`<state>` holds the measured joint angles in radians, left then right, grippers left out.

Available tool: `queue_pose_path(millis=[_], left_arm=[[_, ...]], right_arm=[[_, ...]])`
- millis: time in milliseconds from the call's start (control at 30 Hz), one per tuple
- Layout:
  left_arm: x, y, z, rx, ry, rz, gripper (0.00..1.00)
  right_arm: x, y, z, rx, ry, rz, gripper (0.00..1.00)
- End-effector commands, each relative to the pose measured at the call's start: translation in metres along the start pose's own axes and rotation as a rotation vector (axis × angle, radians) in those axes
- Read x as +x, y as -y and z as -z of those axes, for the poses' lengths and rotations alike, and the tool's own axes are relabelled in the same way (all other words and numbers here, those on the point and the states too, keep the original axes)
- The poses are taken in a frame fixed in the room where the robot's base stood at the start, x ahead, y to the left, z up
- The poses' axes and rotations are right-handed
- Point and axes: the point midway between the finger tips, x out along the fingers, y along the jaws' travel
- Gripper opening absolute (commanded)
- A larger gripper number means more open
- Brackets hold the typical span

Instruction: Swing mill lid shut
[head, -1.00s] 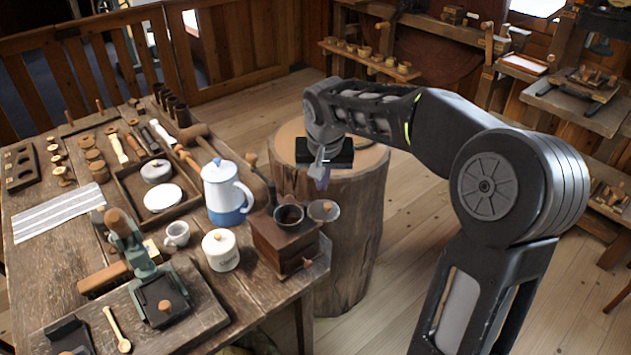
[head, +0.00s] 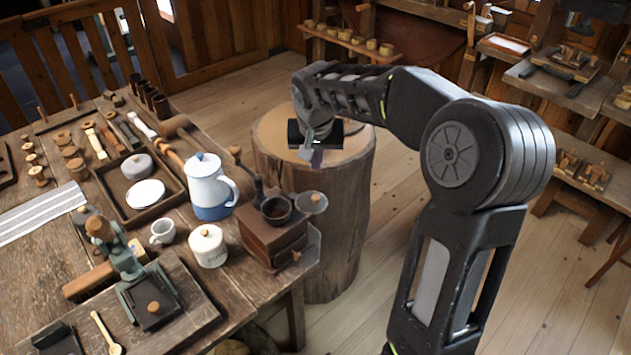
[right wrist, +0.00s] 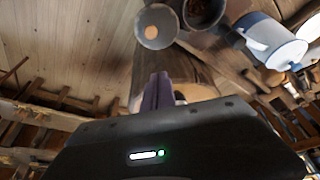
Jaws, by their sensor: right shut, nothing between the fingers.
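The mill is a brown wooden box (head: 277,238) with a dark round hopper (head: 276,209), standing at the table's right corner. Its lid (head: 313,203) is a grey disc with a tan knob, swung open to the right of the hopper. In the right wrist view the lid (right wrist: 158,27) and the open hopper (right wrist: 203,10) lie side by side at the top. My right gripper (head: 315,158) is shut and empty, behind the lid and apart from it. Its purplish fingers (right wrist: 158,92) point toward the lid in the wrist view. My left gripper is out of view.
A blue and white pot (head: 212,187) and a lidded white jar (head: 208,246) stand left of the mill. A wooden stump (head: 335,225) rises behind it, under my right gripper. A tray (head: 108,183) and several tools cover the table. The floor at right is open.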

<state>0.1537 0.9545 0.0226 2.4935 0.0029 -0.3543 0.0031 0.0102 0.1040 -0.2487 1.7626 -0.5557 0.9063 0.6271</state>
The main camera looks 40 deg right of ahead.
Motion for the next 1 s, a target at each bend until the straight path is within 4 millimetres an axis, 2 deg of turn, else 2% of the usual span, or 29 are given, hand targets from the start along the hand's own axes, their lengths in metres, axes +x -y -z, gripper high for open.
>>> queue_pose_path(millis=[233,300,500,1000], left_arm=[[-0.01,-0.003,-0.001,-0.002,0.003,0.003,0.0],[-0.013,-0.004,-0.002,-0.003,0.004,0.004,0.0],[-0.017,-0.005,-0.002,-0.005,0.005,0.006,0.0],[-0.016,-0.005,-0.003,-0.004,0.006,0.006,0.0]], right_arm=[[0.05,-0.001,-0.001,0.0,0.005,-0.003,0.0],[0.043,0.001,-0.014,-0.002,0.001,0.002,0.0],[0.042,0.0,-0.035,-0.001,0.0,0.001,0.0],[0.043,0.002,-0.04,0.0,-0.001,0.001,0.0]])
